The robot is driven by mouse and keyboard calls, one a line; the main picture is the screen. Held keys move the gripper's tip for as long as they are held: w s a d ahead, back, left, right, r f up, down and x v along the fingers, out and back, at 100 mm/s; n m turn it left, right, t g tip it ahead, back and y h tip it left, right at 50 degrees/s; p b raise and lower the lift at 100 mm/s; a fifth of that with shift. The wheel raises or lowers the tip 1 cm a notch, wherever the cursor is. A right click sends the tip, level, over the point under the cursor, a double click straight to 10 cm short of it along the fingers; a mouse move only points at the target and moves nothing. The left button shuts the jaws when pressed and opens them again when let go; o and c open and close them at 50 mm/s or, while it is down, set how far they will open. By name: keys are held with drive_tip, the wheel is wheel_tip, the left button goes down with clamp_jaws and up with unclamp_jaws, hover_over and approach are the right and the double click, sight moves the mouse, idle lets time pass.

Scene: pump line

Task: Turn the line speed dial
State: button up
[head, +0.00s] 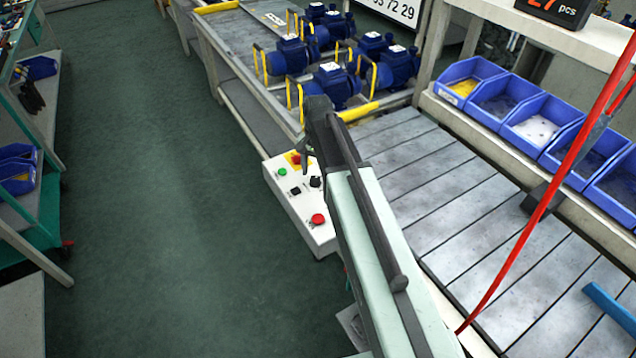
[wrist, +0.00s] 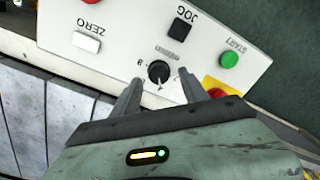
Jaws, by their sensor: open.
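The line speed dial (wrist: 158,72) is a small round black knob with a white pointer mark on the white control panel (wrist: 120,20). In the wrist view its pointer faces roughly toward the lower edge. My gripper (wrist: 161,78) is open, with one finger on each side of the dial. The fingers look apart from the knob, but whether the tips reach its depth is unclear. In the head view the panel (head: 320,237) is below my gripper, and the dial (head: 316,182) shows beside my arm.
Near the dial are a black JOG switch (wrist: 180,29), green START button (wrist: 230,60), white ZERO button (wrist: 86,42) and a red button on yellow (wrist: 217,93). Blue pumps (head: 335,84) stand behind; a red cable (head: 545,200) hangs at right. The floor at left is clear.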

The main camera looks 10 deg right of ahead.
wheel_tip(320, 180, down, 2)
drive_tip(key=shift+f+b, duration=0.2)
drive_tip(key=shift+b, duration=0.35)
drive_tip(key=shift+r, duration=0.1)
